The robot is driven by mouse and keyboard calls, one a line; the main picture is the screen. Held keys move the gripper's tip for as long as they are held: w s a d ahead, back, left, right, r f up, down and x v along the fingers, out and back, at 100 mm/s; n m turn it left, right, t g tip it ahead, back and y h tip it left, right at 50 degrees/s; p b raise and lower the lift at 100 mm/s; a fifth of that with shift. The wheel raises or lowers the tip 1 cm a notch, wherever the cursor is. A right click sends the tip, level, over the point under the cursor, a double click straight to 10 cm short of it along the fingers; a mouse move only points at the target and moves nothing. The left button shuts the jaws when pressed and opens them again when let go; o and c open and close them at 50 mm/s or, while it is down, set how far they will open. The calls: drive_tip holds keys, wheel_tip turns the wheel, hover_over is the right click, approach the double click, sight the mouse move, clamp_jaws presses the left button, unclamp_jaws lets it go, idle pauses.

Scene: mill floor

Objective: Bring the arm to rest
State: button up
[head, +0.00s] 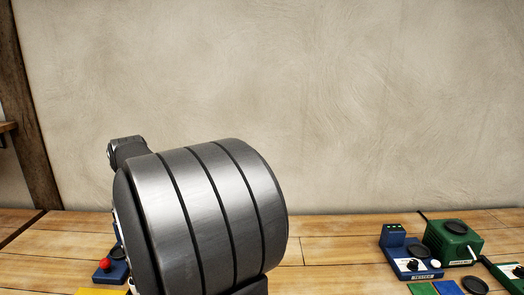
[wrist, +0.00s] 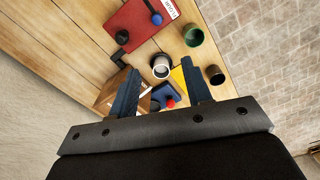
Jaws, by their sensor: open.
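My gripper (wrist: 161,67) shows in the wrist view with its two dark blue fingers spread apart and nothing between them. It points down over the wooden bench and seems to be above it, clear of the things there. In the head view my large grey arm link fills the lower left middle, and my gripper does not show there.
The wooden bench (head: 340,254) has a blue base with a red ball (head: 112,266) at left, and a blue tester (head: 412,266) and green box (head: 452,240) at right. The wrist view shows a red board (wrist: 137,27), green cup (wrist: 193,36) and brown cup (wrist: 215,75).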

drive_tip(key=shift+s+a+r+n, duration=0.1)
drive_tip(key=shift+s+r+n, duration=0.05)
drive_tip(key=shift+r+n, duration=0.8)
drive_tip(key=shift+s+r+n, duration=0.1)
drive_tip(key=shift+r+n, duration=0.6)
drive_tip(key=shift+n, duration=0.35)
drive_tip(key=shift+f, duration=0.1)
clamp_jaws()
drive_tip(key=w+a+f+m+h, duration=0.1)
drive_tip(key=a+f+h, duration=0.1)
drive_tip(key=a+f, duration=0.4)
drive_tip(key=w+a+f+m+h, duration=0.1)
drive_tip(key=a+f+h, duration=0.15)
drive_tip(key=f, duration=0.55)
drive_tip(key=shift+g+y, duration=0.25)
drive_tip(key=shift+g, duration=0.15)
drive_tip(key=x, duration=1)
drive_tip(key=shift+w+a+f, duration=0.15)
drive_tip(key=shift+a+f, duration=0.2)
drive_tip(key=d, duration=0.2)
drive_tip(key=shift+d+r, duration=0.2)
drive_tip(key=shift+d, duration=0.05)
drive_tip(key=shift+s+d+f, duration=0.1)
drive_tip(key=shift+s+d, duration=0.2)
drive_tip(key=shift+d, duration=0.35)
